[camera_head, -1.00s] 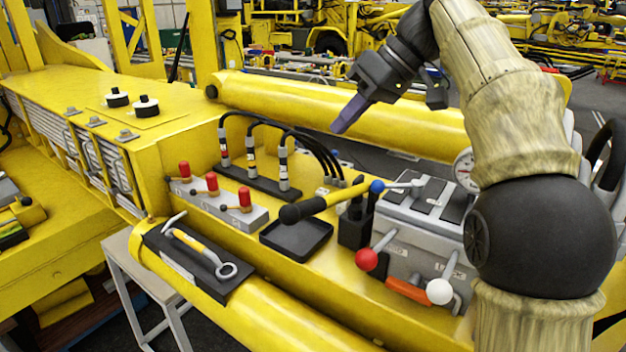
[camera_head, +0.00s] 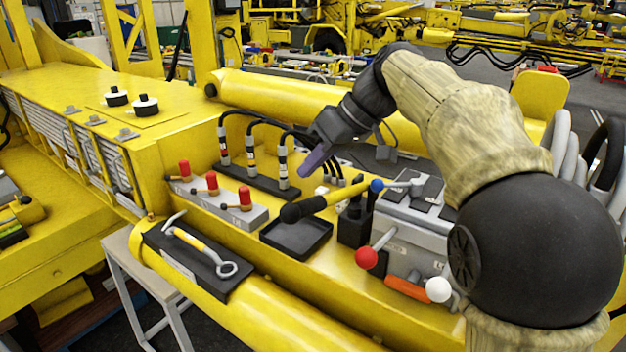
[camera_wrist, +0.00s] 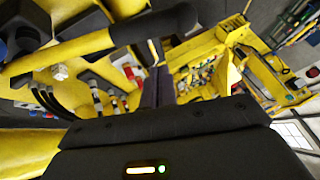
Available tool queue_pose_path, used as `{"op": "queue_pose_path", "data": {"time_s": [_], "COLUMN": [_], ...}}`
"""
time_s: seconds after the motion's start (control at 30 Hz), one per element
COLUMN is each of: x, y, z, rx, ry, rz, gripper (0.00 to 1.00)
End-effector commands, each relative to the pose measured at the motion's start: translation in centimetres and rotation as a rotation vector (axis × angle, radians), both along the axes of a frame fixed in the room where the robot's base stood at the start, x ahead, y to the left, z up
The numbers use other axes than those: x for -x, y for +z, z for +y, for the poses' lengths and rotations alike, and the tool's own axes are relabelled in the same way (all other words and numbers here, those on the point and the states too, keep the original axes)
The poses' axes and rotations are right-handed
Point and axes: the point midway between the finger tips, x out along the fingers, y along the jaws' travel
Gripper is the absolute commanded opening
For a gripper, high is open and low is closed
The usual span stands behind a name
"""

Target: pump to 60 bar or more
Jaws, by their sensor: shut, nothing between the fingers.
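The pump lever, a yellow bar with a black grip (camera_head: 297,211), slants over the deck from the pump unit (camera_head: 410,226). Its yellow part (camera_wrist: 72,52) and black grip (camera_wrist: 155,24) also show in the wrist view, close to the camera. My gripper (camera_head: 305,174) is shut and empty. In the head view its purplish fingertips appear just above the black grip, apart from it, near the hose couplings. The fingers (camera_wrist: 155,90) also show dimly in the wrist view. The pressure gauge is hidden behind my arm in the head view.
Upright hoses (camera_head: 283,165) stand behind the lever. A valve block (camera_head: 215,203) with red knobs is to the left. A black tray (camera_head: 297,238) lies below the grip. A red-knobbed lever (camera_head: 366,258) and a white-knobbed lever (camera_head: 438,289) stick out in front.

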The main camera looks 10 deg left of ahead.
Motion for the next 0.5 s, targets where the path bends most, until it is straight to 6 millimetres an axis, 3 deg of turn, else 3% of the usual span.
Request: {"op": "queue_pose_path", "data": {"time_s": [0.5], "x": [1.0], "y": [-3.2], "z": [-0.9], "rx": [-0.001], "ry": [-0.012], "rz": [-0.001], "gripper": [0.00]}}
